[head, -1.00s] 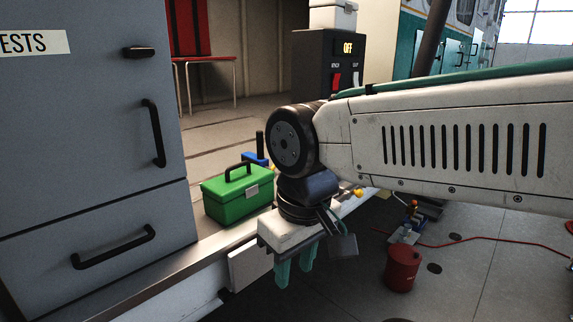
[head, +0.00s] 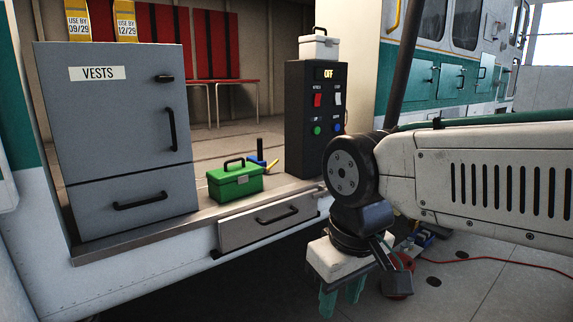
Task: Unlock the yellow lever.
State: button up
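A small yellow piece (head: 272,165), which may be the yellow lever, sticks up at a slant behind the green toolbox. It is beside a blue part with an upright black handle (head: 260,151) on the cabin floor. The toolbox hides their lower parts, so I cannot tell how the yellow piece is fixed or whether it is locked. My gripper (head: 342,298) hangs at the lower middle, in front of and to the right of these things. Its two teal fingers point down, apart, with nothing seen between them.
The green toolbox (head: 235,182) stands on the cabin edge above a grey drawer (head: 272,222). A grey vests cabinet (head: 125,140) is at left. A dark control box (head: 312,120) reading OFF carries a white case (head: 318,45). A red cable (head: 490,259) lies on the floor.

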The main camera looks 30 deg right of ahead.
aim_at(266, 170)
jog(key=z, duration=0.55)
jog(key=i, duration=0.6)
jog(key=z, duration=0.45)
jog(key=i, duration=1.2)
jog(key=u, duration=0.1)
